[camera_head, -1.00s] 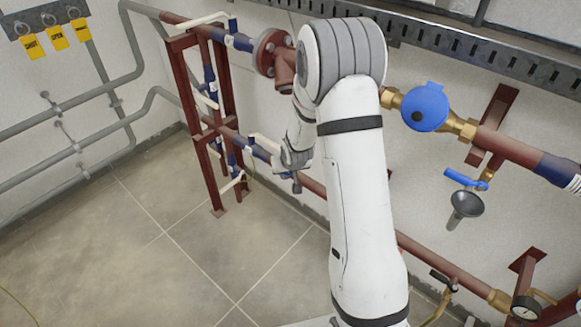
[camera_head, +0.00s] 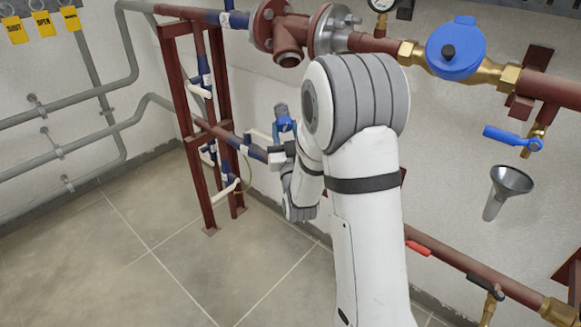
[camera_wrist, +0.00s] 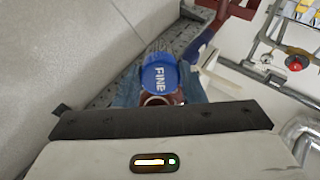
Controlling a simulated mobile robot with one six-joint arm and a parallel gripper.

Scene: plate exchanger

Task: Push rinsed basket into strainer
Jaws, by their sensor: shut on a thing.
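The dark red strainer (camera_head: 290,45) sits in the upper pipe, between bolted flanges, with its branch angled down. In the head view, the basket (camera_head: 284,120) shows as a small blue and grey piece upright above my gripper (camera_head: 284,142), below the strainer and apart from it in the picture. The wrist view shows a grey mesh cylinder with a blue band marked FINE (camera_wrist: 159,76), just beyond the dark edge of my gripper. My gripper is shut on the basket. The fingertips are mostly hidden, and a dark reddish ring shows under the band.
A red pipe frame (camera_head: 195,125) with blue and white valves stands left of my gripper. A round blue fitting (camera_head: 455,48), a blue lever (camera_head: 513,137) and a grey funnel (camera_head: 508,186) are on the right. Open floor (camera_head: 160,250) lies front left.

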